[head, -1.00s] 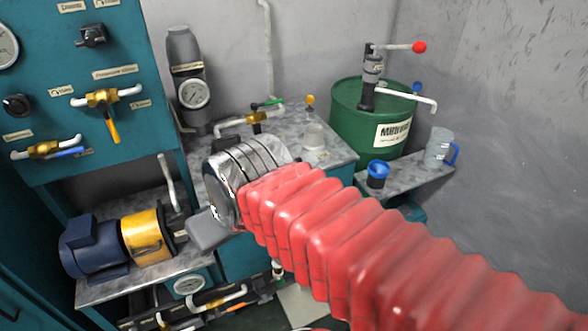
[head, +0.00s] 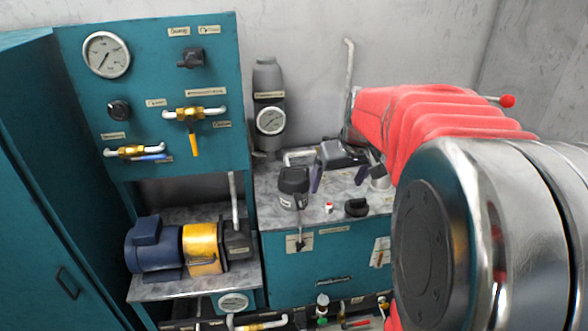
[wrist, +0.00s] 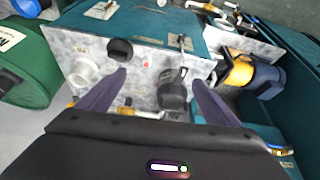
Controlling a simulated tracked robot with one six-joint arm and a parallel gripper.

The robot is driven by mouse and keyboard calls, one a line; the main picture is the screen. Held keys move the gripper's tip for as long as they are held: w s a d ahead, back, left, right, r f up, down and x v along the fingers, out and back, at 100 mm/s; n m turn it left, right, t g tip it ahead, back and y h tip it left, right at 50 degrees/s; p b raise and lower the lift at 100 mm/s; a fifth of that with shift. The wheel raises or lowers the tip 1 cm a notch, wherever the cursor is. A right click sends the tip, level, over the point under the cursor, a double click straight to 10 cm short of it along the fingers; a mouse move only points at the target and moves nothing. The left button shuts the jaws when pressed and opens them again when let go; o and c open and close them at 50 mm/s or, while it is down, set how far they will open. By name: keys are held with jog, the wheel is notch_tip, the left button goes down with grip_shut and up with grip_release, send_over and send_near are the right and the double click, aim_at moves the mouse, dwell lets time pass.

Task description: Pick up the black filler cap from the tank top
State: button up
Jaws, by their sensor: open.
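The black filler cap (head: 356,207) sits on the grey speckled tank top (head: 325,215), near its front edge. In the wrist view the cap (wrist: 119,50) shows just beyond the tip of the left finger. My gripper (head: 345,176) is open and empty above the tank top, its two dark purple fingers apart and pointing down. In the wrist view the gripper (wrist: 160,78) has a black cylindrical fitting (wrist: 172,92) between its fingers, nearer the right one. That fitting (head: 293,187) stands upright left of the cap in the head view. I cannot tell the fingers' exact height.
A small red-topped item (head: 328,207) lies between fitting and cap. A green drum (wrist: 28,72) is at the left of the wrist view. A motor with a yellow coupling (head: 203,247) and a teal gauge panel (head: 150,90) are at left.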

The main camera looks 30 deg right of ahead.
send_near(358, 199)
jog(key=v, duration=0.3)
jog(key=shift+a+r+m, duration=0.2)
jog(key=shift+r+m, duration=0.1)
jog(key=shift+m, duration=0.1)
jog(key=shift+x, duration=4.35)
jog(key=shift+d, duration=0.1)
jog(key=shift+x, duration=2.6)
jog(key=shift+s+d, duration=0.1)
jog(key=shift+s, duration=0.05)
jog(key=c, duration=1.2)
